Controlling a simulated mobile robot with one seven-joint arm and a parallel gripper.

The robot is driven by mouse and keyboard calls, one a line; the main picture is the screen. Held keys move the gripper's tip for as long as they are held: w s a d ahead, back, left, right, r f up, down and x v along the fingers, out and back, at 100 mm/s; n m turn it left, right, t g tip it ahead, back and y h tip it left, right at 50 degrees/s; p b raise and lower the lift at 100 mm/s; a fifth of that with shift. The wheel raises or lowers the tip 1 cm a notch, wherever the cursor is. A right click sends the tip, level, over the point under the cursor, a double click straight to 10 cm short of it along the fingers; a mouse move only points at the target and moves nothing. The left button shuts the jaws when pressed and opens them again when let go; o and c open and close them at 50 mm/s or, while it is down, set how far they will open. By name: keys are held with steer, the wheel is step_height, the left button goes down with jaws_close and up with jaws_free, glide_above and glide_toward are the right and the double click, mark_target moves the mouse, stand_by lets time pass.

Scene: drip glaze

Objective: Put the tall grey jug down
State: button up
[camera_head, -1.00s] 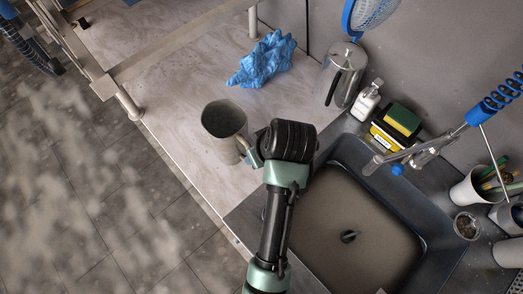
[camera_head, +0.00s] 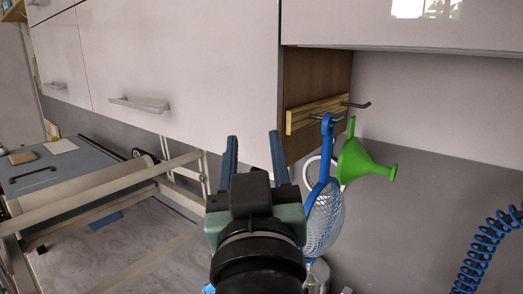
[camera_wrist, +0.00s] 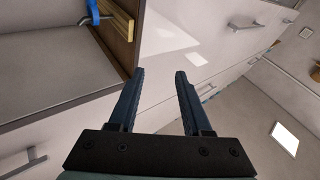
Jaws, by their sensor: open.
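My gripper (camera_head: 252,150) is raised in front of the white wall cupboards in the head view, its two dark fingers spread apart with nothing between them. In the wrist view my gripper (camera_wrist: 158,75) is also open and empty, with cupboard fronts beyond the fingertips. The tall grey jug is not in either present view; a second ago it stood upright on the marbled worktop beside my gripper.
White cupboards (camera_head: 190,60) hang close ahead. A wooden hook rail (camera_head: 312,115) holds a blue-handled strainer (camera_head: 322,215) and a green funnel (camera_head: 358,162) just right of my gripper. A metal frame (camera_head: 110,185) stands over the worktop at left. A blue coiled hose (camera_head: 485,255) hangs at right.

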steer(key=s+r+m+t+h, duration=0.1)
steer(key=s+r+m+t, duration=0.1)
steer(key=s+r+t, duration=0.4)
steer(key=s+d+r, duration=0.1)
steer(key=s+r, duration=0.3)
steer(key=r, duration=0.4)
steer(key=shift+s, duration=0.25)
